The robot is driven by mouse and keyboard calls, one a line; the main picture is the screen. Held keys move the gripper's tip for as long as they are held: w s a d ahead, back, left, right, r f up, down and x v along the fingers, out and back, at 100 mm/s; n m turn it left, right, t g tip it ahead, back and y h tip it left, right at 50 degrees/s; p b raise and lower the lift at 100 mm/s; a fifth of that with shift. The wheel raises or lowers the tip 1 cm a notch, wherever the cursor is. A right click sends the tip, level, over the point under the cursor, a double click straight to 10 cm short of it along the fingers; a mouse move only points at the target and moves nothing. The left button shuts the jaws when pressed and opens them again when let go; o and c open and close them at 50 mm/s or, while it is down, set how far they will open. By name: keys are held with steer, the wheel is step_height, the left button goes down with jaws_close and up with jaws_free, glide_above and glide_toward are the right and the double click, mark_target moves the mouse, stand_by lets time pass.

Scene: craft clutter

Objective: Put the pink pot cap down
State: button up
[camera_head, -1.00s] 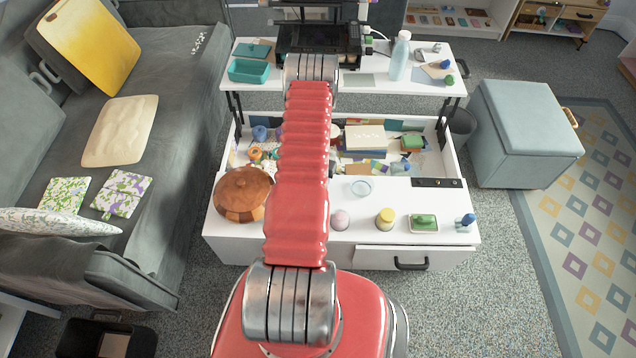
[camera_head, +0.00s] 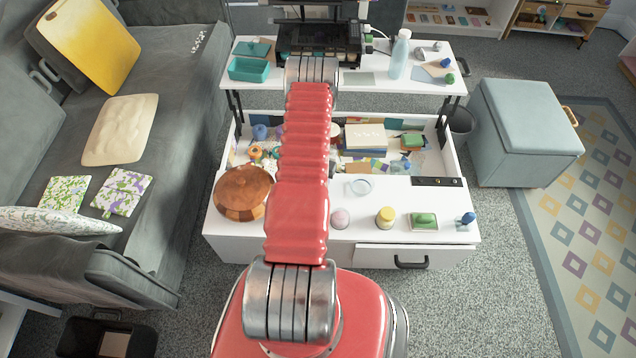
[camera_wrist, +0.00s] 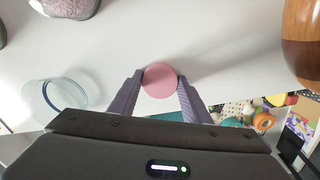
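The pink pot cap (camera_wrist: 160,80) is a round, flat pink disc in the wrist view. My gripper (camera_wrist: 160,78) has its two dark fingers on either side of it and appears shut on it. The cap is over the white tabletop (camera_wrist: 215,35); whether it touches the top I cannot tell. A pink pot (camera_head: 339,219) stands near the front of the table in the head view; a patterned pink jar (camera_wrist: 70,6) is cut off at the top of the wrist view. In the head view my red arm hides my gripper and the cap.
A round glass dish (camera_head: 360,187) lies near the cap and also shows in the wrist view (camera_wrist: 62,96). A wooden lidded bowl (camera_head: 243,193) stands on the left. A yellow-topped jar (camera_head: 385,217) and a green block on a tray (camera_head: 424,221) stand right. An open compartment holds craft clutter.

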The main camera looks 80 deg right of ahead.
steer(key=o, duration=0.3)
steer(key=shift+o, duration=0.2)
steer(key=shift+a, duration=0.1)
step_height(320, 180, up, 13)
stand_by(0.7)
stand_by(0.8)
